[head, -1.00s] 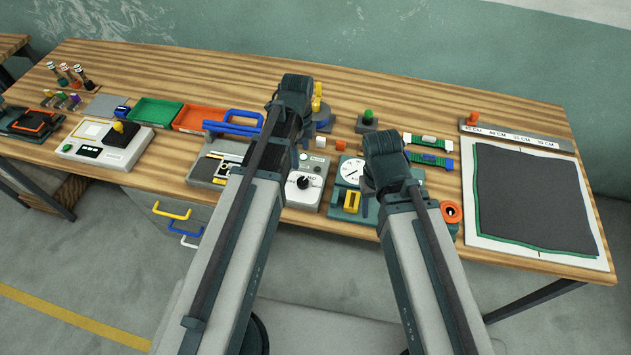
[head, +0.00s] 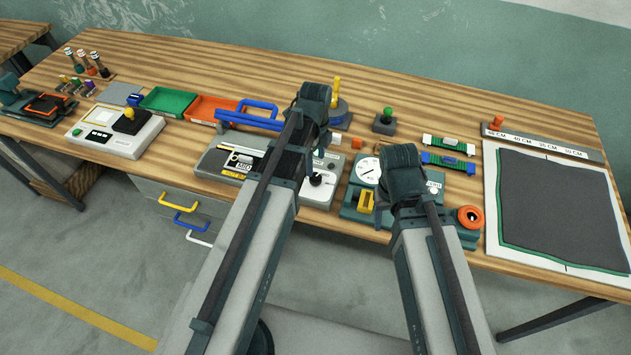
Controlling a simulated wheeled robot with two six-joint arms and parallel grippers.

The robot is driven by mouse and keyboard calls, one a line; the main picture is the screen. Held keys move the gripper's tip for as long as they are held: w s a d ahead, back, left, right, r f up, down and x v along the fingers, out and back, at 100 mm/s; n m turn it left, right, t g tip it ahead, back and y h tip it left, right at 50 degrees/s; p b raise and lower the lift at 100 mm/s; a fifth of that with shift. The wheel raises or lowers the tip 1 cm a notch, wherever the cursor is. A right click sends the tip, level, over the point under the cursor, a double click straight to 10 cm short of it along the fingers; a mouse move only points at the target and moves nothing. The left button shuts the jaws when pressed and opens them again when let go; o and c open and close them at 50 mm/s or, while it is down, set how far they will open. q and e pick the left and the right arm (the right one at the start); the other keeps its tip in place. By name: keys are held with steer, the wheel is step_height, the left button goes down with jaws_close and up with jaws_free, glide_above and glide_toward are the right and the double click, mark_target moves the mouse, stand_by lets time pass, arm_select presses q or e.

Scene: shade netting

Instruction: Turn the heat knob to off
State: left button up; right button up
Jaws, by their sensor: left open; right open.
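A black knob (head: 317,180) with a white pointer mark stands on a pale grey control box (head: 317,195). The box's left part carries a panel with a "MID" label, and my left arm crosses in front of it. I cannot read the knob's setting. My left gripper (head: 314,100) is over the table beyond the knob, with its fingers hidden behind the dark wrist. My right gripper (head: 402,162) is right of the knob, above a green gauge unit (head: 350,203), its fingers also hidden. Both are open, and nothing shows in them.
A white unit with a yellow-topped joystick (head: 128,118), a green tray (head: 168,101) and an orange tray (head: 208,109) lie left. An orange ring (head: 470,216) is right of my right gripper. A dark mat (head: 565,210) covers the table's right end.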

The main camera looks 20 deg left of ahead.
mark_target(316, 177)
arm_select(q)
step_height(316, 177, down, 7)
steer(key=b, duration=0.6)
jaws_close()
